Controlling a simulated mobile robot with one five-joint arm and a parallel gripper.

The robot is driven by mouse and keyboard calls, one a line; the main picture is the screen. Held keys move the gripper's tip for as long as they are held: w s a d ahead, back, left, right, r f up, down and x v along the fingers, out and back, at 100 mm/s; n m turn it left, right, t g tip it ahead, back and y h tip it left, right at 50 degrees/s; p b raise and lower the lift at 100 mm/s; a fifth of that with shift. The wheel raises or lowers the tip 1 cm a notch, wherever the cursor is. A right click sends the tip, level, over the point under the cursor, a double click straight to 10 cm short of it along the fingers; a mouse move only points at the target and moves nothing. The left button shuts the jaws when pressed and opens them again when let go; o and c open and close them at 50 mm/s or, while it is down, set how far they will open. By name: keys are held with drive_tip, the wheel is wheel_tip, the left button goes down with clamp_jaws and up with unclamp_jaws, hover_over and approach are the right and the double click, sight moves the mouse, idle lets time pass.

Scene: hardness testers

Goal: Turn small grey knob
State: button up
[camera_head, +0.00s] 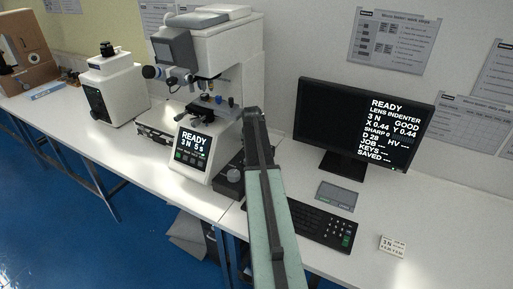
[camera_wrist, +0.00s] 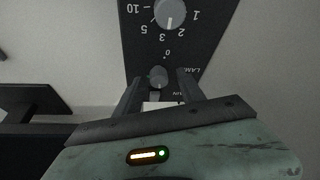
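In the wrist view, a small grey knob (camera_wrist: 158,77) sits on a dark panel (camera_wrist: 205,35), below a "0" mark and beside partly hidden lettering. My gripper (camera_wrist: 160,76) is open, with one dark finger on each side of the knob. A gap shows on both sides, so the fingers look apart from it in this view; depth is hard to judge. A larger grey knob (camera_wrist: 170,13) with a numbered scale is higher on the same panel. In the head view my arm reaches toward the right side of the white hardness tester (camera_head: 225,50); the small knob cannot be made out there.
A monitor (camera_head: 362,120) and a black keyboard (camera_head: 322,224) stand right of my arm. A dark box with a round grey knob (camera_head: 233,175) is beside the tester's display (camera_head: 192,147). A second white machine (camera_head: 112,88) stands left.

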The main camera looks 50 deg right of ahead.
drive_tip(key=s+a+r+p, duration=0.2)
drive_tip(key=r+p, duration=0.1)
drive_tip(key=s+a+r+p, duration=0.1)
drive_tip(key=shift+a+r+p, duration=0.35)
drive_tip(key=shift+a, duration=0.05)
drive_tip(key=s+a, duration=0.1)
drive_tip(key=a, duration=0.1)
drive_tip(key=s+a, duration=0.2)
drive_tip(key=a, duration=0.1)
drive_tip(key=s+a, duration=0.2)
drive_tip(key=shift+a, duration=0.15)
drive_tip(key=shift+a, duration=0.1)
